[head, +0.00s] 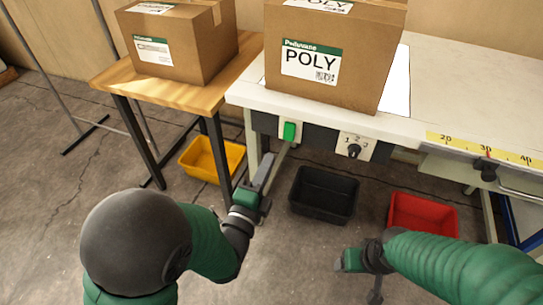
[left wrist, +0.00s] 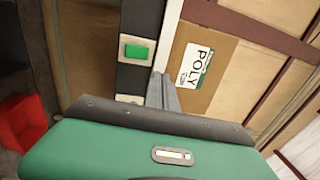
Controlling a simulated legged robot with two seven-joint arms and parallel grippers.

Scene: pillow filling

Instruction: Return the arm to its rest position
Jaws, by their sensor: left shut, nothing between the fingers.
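My left gripper (head: 262,172) is shut and empty in the head view. It is raised in front of the gap between the wooden table and the white workbench, below the green button (head: 289,131). In the left wrist view its shut fingers (left wrist: 162,92) point toward the bench edge, between the green button (left wrist: 136,52) and the POLY box (left wrist: 197,68). My right arm comes in from the right, with its gripper (head: 374,290) low near the bottom edge. Its fingers are too unclear to tell their opening.
A POLY box (head: 325,62) stands on the white workbench (head: 460,85). Another cardboard box (head: 180,45) stands on the wooden table (head: 125,84). Yellow (head: 200,160), black (head: 323,194) and red (head: 422,215) bins sit on the floor. A rotary dial (head: 354,149) is on the bench front.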

